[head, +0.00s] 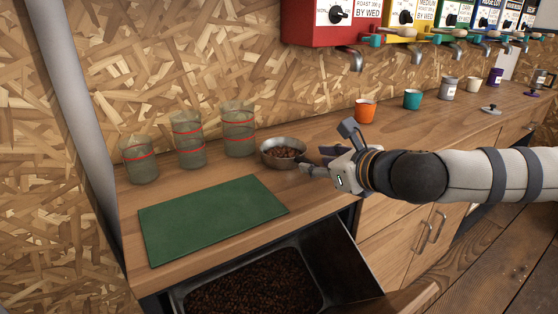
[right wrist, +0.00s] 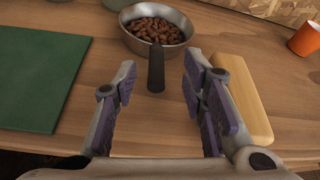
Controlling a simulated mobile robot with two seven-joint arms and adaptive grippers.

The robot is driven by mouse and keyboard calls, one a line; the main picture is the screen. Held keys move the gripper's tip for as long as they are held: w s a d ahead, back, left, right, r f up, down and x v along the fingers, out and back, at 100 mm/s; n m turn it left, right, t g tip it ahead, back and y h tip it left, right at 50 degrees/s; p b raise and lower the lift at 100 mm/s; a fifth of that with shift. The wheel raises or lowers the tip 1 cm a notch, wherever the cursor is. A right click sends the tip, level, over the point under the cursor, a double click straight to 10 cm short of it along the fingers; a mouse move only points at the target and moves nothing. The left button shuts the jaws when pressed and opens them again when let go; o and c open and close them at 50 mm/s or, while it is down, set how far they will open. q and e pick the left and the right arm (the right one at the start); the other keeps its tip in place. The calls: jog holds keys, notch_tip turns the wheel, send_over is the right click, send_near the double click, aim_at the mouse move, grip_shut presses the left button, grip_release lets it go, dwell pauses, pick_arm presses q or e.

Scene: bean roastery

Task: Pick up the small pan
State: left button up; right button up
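The small pan (head: 272,160) is a metal pan holding brown beans, standing on the wooden counter right of the green mat. In the right wrist view the small pan (right wrist: 187,25) is at the top, with its dark handle (right wrist: 156,70) pointing toward my right gripper (right wrist: 158,85). The fingers are spread, one on each side of the line of the handle's end, and appear not to touch it. My left gripper is not in view.
A light wooden block (right wrist: 240,100) lies just right of my right gripper's fingers. A green mat (head: 210,218) lies left of the pan. Glass beakers (head: 190,142) stand behind. An open drawer of beans (head: 335,262) is below the front edge. An orange cup (head: 365,110) stands farther right.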

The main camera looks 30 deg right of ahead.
aim_at(309, 161)
jog(key=x, duration=0.2)
jog(key=b+x, duration=0.1)
jog(key=x, duration=0.1)
jog(key=shift+w+a+f, duration=0.1)
jog(key=shift+a+f, duration=0.1)
jog(key=shift+f, duration=0.2)
jog(key=shift+w+r, duration=0.1)
jog(key=shift+w, duration=0.1)
jog(key=shift+r, duration=0.15)
jog(key=shift+c, duration=0.3)
grip_shut()
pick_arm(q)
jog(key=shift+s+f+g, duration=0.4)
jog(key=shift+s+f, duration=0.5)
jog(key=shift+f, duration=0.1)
